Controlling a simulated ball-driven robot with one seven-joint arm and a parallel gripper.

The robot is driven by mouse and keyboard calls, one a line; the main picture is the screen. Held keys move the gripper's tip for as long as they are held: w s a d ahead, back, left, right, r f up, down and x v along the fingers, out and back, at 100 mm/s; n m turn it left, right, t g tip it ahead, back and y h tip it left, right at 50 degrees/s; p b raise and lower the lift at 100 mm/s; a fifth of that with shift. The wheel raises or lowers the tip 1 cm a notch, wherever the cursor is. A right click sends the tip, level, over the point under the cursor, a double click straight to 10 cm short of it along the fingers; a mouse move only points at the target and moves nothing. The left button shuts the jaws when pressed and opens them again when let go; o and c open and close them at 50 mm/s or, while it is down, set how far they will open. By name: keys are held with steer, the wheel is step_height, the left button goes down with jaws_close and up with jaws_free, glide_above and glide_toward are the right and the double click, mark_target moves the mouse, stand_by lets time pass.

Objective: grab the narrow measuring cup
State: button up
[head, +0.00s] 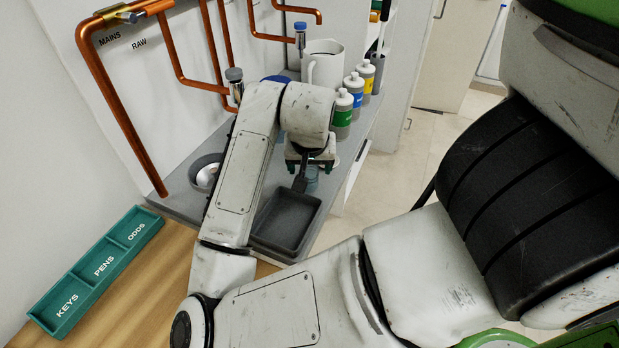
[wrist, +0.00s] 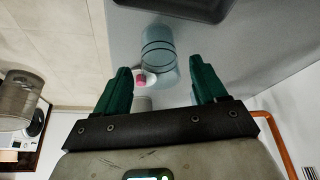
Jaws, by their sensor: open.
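The narrow measuring cup looks to be the clear bluish cylinder (wrist: 158,48) with dark rings, standing on the grey counter in the wrist view. In the head view a small bluish part of it (head: 312,180) shows just below my gripper (head: 310,163), mostly hidden by the gripper. In the wrist view my gripper (wrist: 160,68) is open, with its green fingers spread to either side of the cup's near end. The fingers look apart from the cup, with nothing held. I cannot tell the exact height gap.
A dark grey tray (head: 262,247) lies close by on the counter. Capped bottles (head: 343,118) and a white jug (head: 326,58) stand behind my gripper. A grey bowl (head: 197,168) and copper pipes (head: 120,105) are at the left. A teal organiser (head: 90,272) lies on the wood.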

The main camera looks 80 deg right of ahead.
mark_target(310, 172)
steer(key=shift+a+x, duration=0.1)
steer(key=shift+x, duration=0.85)
steer(key=shift+a+x, duration=0.15)
steer(key=shift+x, duration=0.8)
steer(key=shift+f, duration=0.1)
steer(key=shift+c, duration=0.4)
steer(key=c, duration=1)
steer(key=shift+o, duration=0.2)
steer(key=shift+r+p, duration=0.8)
steer(key=shift+r, duration=0.2)
steer(key=s+a+r+p, duration=0.8)
steer(key=s+r+p, duration=0.3)
steer(key=p, duration=0.1)
steer(key=shift+p, duration=0.35)
